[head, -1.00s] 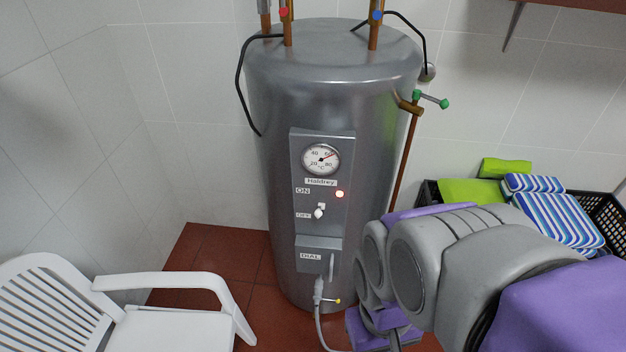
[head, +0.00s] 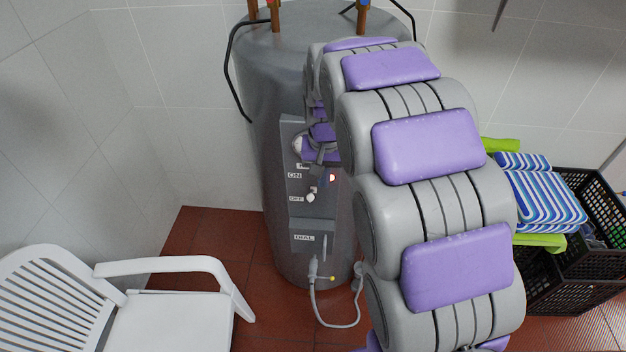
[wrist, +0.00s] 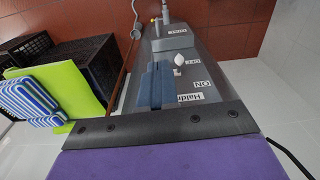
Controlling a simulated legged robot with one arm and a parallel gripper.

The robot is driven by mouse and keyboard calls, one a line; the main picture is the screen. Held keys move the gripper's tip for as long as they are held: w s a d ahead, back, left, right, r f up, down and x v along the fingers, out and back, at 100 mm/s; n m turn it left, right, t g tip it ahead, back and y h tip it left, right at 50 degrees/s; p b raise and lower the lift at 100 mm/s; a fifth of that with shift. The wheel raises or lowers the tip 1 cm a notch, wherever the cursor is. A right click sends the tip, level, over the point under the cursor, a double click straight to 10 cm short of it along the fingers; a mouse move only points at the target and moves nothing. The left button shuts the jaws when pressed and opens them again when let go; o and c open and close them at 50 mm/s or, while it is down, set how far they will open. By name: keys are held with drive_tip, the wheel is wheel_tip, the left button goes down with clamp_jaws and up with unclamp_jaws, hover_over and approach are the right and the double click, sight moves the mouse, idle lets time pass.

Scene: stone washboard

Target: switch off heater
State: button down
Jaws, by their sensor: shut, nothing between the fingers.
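The heater (head: 262,120) is a tall grey metal cylinder with a control panel (head: 295,220) on its front. A white switch knob (head: 311,196) sits beside the OFF label, below the ON label; the red light (head: 332,177) is lit. In the wrist view, my dark fingers (wrist: 157,68) lie together in front of the panel, left of the white knob (wrist: 180,58). Contact between fingers and knob cannot be seen.
My arm covers the heater's right side. A white plastic chair (head: 165,320) stands at the lower left. Black crates (head: 590,245) with striped and green cloths stand at the right. A cable (head: 318,315) hangs below the panel. Copper pipes (head: 362,18) rise from the top.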

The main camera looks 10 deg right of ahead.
hover_over(311, 194)
wheel_tip(311, 194, down, 2)
drive_tip(key=shift+s+d+m+t+p, duration=0.1)
drive_tip(key=shift+d+m+t+p, duration=0.15)
drive_tip(key=shift+m+t+p, duration=0.05)
drive_tip(key=shift+f, duration=0.15)
drive_tip(key=f+b, duration=0.1)
drive_tip(key=f, duration=0.5)
drive_tip(key=w+f+b, duration=0.1)
drive_tip(key=f, duration=0.2)
drive_tip(key=shift+f+b, duration=0.3)
drive_tip(key=shift+f, duration=0.1)
